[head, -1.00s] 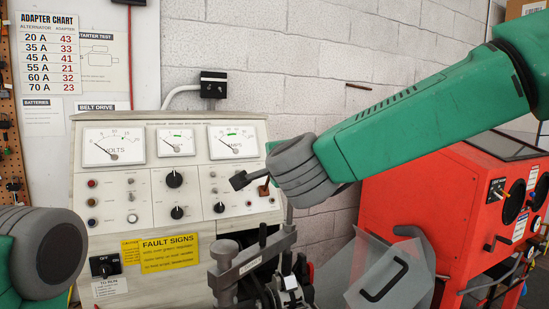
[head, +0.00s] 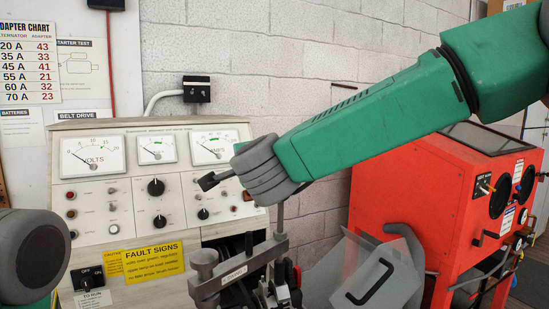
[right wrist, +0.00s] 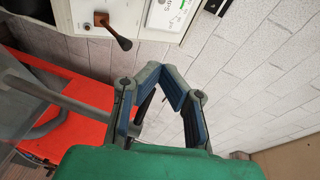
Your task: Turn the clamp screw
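The clamp (head: 238,268) is a grey metal fixture at the bottom centre of the head view. A thin upright rod (head: 280,212), possibly its clamp screw, rises from it behind and below my right wrist. The clamp screw cannot be made out there. Only my left arm's grey joint shows at the lower left; its gripper is out of view.
The test bench (head: 125,225) with gauges and knobs stands behind.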

